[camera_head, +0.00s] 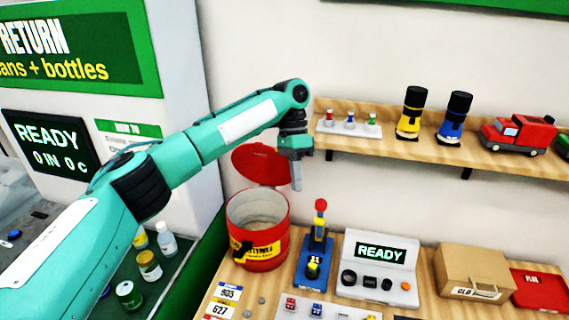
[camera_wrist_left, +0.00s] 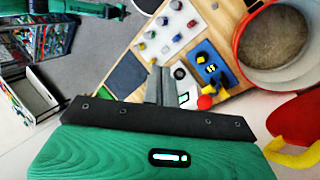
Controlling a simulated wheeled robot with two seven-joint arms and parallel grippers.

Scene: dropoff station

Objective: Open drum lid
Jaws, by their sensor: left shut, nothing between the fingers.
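The red drum (camera_head: 258,238) stands on the wooden counter, and its open top shows a grey-brown inside. Its red lid (camera_head: 262,163) is tilted up at the back, away from the rim. My left gripper (camera_head: 297,186) hangs above and right of the drum, in front of the wall, with its fingers together and empty. In the left wrist view the fingers (camera_wrist_left: 159,88) point down over the counter. The open drum (camera_wrist_left: 282,50) is at upper right there, and part of the red lid (camera_wrist_left: 300,122) with a yellow piece is at the right edge. My right gripper is not visible.
A blue stand with a red knob (camera_head: 320,206) is just right of the drum. A wall shelf (camera_head: 400,146) holds torches and a red truck.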

